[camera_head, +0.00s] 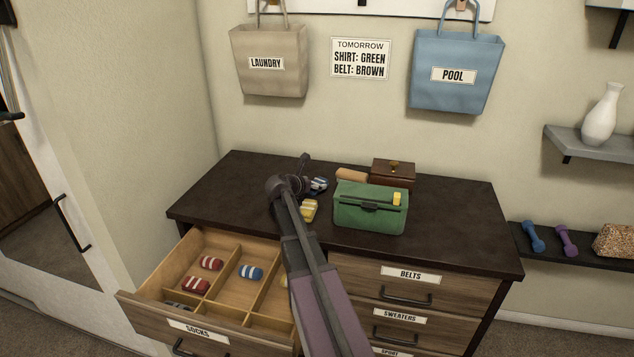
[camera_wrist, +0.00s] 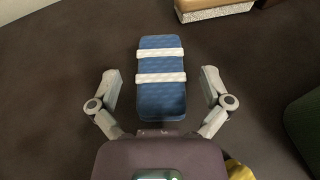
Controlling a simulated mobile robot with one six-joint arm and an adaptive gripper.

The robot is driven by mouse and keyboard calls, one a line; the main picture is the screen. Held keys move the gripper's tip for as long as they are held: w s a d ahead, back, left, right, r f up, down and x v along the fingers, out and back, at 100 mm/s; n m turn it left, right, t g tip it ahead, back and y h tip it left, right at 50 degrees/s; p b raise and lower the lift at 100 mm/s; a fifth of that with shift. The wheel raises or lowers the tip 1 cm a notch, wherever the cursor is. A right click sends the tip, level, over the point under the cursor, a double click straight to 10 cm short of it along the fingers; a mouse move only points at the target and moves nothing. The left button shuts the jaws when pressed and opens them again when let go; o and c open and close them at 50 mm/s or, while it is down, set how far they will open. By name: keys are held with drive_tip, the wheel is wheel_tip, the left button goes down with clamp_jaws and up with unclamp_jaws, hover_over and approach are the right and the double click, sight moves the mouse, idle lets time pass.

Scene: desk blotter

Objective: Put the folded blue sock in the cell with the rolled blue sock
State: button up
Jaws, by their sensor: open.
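The folded blue sock (camera_wrist: 161,103) with two white bands lies on the dark dresser top. In the wrist view it sits between the spread fingers of my gripper (camera_wrist: 161,76), which is open and touches neither side of it. In the head view the folded blue sock (camera_head: 319,184) is partly hidden by my gripper and arm. The rolled blue sock (camera_head: 251,272), with a white band, lies in a middle cell of the open sock drawer (camera_head: 150,303).
A folded yellow sock (camera_head: 309,210) lies nearer the drawer. A green box (camera_head: 369,212), a brown box (camera_head: 393,174) and a tan item (camera_head: 351,175) stand to the right. Red rolled socks (camera_head: 196,285) fill a left cell. My arm hides the drawer's right side.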

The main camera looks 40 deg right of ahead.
drive_tip(key=p+v, duration=0.3)
drive_tip(key=v, duration=0.7)
drive_tip(key=shift+r, duration=0.1)
drive_tip(key=shift+s+a+r+p, duration=0.1)
drive_tip(key=shift+a+p, duration=0.2)
drive_tip(key=shift+p, duration=0.05)
